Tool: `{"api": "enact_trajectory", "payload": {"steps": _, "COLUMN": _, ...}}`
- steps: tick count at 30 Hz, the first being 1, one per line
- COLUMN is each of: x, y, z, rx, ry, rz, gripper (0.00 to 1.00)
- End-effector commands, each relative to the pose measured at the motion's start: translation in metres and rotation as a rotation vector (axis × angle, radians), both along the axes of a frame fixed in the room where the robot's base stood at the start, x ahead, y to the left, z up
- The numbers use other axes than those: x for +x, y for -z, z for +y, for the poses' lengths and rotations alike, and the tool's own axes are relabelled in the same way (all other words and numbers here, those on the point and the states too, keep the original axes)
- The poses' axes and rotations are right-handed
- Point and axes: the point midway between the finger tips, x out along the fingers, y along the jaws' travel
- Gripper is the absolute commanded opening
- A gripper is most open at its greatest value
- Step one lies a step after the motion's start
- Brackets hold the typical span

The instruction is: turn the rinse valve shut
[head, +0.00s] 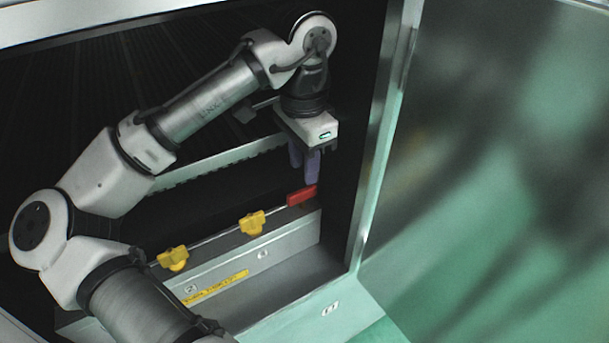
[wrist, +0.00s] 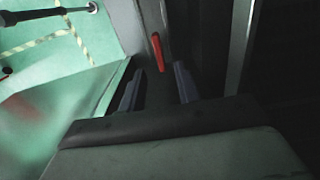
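A red valve handle (head: 301,196) sits at the right end of a rail inside the open cabinet. It lies nearly along the rail in the head view. Two yellow handles (head: 252,222) (head: 172,259) are further left on the same rail. No label shows which is the rinse valve. My gripper (head: 304,172) points down just above the red handle, its two purplish fingers parted. In the wrist view my gripper (wrist: 157,78) is open and empty, with the red handle (wrist: 158,52) beyond the fingertips, roughly in line with the gap. I see no contact.
A yellow label strip (head: 215,288) is on the metal panel below the rail. A toothed metal strip (head: 215,161) runs behind my arm. The cabinet's right frame (head: 378,140) stands close beside my gripper, with a large translucent greenish panel (head: 490,170) to its right.

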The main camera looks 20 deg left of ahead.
Motion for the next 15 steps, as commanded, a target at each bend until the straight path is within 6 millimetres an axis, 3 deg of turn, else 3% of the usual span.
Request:
{"api": "enact_trajectory", "payload": {"steps": 9, "x": -0.001, "y": 0.047, "z": 0.000, "rx": -0.001, "ry": -0.001, "rz": 0.001, "gripper": 0.33}}
{"api": "enact_trajectory", "payload": {"steps": 15, "x": 0.000, "y": 0.060, "z": 0.000, "rx": -0.001, "ry": -0.001, "rz": -0.002, "gripper": 0.33}}
